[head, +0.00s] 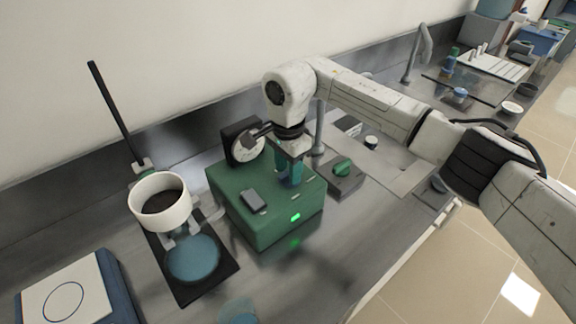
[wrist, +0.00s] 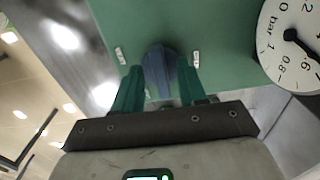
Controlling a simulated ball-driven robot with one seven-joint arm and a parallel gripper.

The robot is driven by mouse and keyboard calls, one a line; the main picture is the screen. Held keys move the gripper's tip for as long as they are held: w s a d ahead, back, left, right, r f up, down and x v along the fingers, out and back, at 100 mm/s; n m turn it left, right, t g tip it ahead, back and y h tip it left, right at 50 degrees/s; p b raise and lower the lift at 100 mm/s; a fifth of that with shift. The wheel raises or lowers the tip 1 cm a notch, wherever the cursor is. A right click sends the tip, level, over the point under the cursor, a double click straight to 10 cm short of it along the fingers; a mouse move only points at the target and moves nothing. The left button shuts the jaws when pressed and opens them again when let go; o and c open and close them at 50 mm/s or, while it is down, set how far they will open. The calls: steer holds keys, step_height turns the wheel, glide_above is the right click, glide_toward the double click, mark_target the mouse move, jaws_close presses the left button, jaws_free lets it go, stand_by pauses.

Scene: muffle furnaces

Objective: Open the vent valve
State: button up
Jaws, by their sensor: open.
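A blue-grey knob (wrist: 158,72) stands on top of the green box (head: 262,226); a small white label lies on each side of it. It looks like the vent valve's handle, but I cannot read the labels. My gripper (wrist: 160,67) is open, with one green finger on each side of the knob. Gaps show between the fingers and the knob in the wrist view. In the head view my gripper (head: 290,172) points down over the back of the green box and hides most of the knob. A round white gauge (wrist: 292,42) marked in bar is beside the knob.
The gauge (head: 247,148) stands close behind the gripper. A grey box with a green knob (head: 342,166) is to the right. A stand with a white pot (head: 160,201) is to the left. A grey post (head: 318,130) rises near my wrist.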

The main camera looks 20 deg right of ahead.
steer(key=shift+f, duration=0.3)
steer(key=shift+c, duration=0.4)
jaws_close()
